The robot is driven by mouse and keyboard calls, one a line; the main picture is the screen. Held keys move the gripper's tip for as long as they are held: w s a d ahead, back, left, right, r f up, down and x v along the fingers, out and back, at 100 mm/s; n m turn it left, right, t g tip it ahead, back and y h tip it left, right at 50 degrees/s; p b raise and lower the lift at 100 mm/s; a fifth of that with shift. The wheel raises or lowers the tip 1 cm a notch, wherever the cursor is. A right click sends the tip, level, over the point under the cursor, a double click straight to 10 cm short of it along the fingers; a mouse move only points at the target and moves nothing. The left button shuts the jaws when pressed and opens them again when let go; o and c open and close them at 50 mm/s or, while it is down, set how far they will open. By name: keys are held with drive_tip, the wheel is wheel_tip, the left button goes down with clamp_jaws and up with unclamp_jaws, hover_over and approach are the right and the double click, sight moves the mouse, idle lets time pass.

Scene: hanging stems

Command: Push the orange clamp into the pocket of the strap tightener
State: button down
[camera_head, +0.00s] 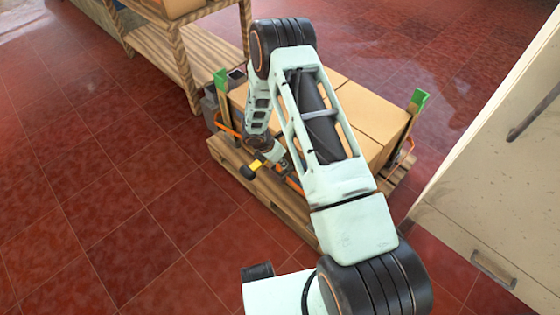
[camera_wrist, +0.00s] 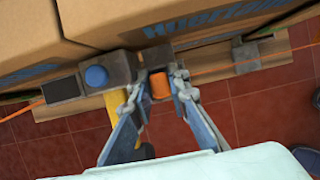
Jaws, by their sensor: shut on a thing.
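The orange clamp (camera_wrist: 160,86) sits between the fingertips of my gripper (camera_wrist: 162,79) in the wrist view. My gripper is shut on it, with one finger on each side. The strap tightener (camera_wrist: 115,69) is a grey body with a round blue knob and a yellow handle (camera_wrist: 117,102), beside the cartons. Its right end lies right at the clamp; I cannot tell how deep the clamp is in the pocket. In the head view the yellow handle with a black end (camera_head: 257,166) shows beside the pallet, and my arm hides most of the tightener.
Cartons (camera_head: 370,115) stand on a wooden pallet (camera_head: 268,190), with green corner pieces (camera_head: 418,101). An orange strap (camera_wrist: 275,62) runs along them, with a grey block (camera_wrist: 246,57) on the right. A wooden shelf (camera_head: 178,60) stands left, a pale cabinet (camera_head: 490,190) right. Red floor is free at left.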

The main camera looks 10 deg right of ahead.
drive_tip(key=shift+f, duration=0.15)
drive_tip(key=c, duration=1.8)
unclamp_jaws()
drive_tip(key=shift+o, duration=0.2)
drive_tip(key=v, duration=1.2)
